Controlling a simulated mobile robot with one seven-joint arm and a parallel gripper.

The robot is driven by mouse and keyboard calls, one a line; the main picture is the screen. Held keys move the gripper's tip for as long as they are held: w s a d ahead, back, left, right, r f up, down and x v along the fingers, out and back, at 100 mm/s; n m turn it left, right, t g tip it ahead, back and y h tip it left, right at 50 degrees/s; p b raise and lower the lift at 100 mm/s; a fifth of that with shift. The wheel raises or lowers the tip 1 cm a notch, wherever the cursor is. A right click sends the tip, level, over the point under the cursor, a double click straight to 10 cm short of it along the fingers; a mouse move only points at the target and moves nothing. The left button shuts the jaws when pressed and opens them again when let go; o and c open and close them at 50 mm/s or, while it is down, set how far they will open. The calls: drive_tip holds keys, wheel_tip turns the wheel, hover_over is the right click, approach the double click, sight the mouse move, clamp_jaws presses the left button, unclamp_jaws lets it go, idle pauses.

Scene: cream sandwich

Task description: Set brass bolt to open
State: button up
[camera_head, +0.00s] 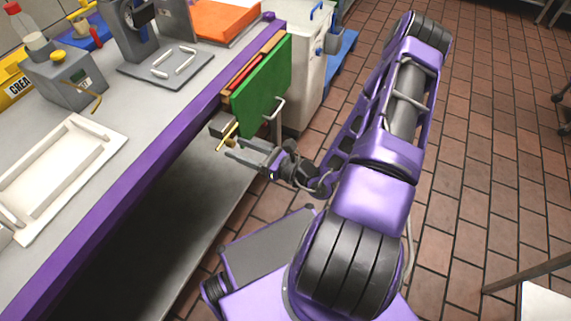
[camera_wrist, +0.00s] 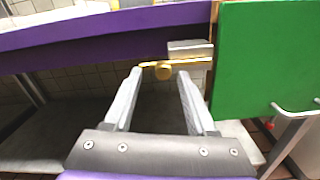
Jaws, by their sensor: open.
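The brass bolt (camera_head: 227,137) sits below the purple table edge, beside the green panel (camera_head: 263,87) with its metal handle (camera_head: 278,112).
The purple-edged counter (camera_head: 150,150) runs along the left, with a white tray (camera_head: 60,175), a grey box (camera_head: 62,78) and a metal plate (camera_head: 172,68) on it. A white cabinet (camera_head: 308,70) stands beyond the green panel. The tiled floor (camera_head: 490,130) at right is mostly clear.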

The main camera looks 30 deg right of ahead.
drive_tip(key=v, duration=1.5)
drive_tip(key=shift+s+d, duration=0.2)
drive_tip(key=shift+s, duration=0.1)
drive_tip(key=shift+a, duration=0.1)
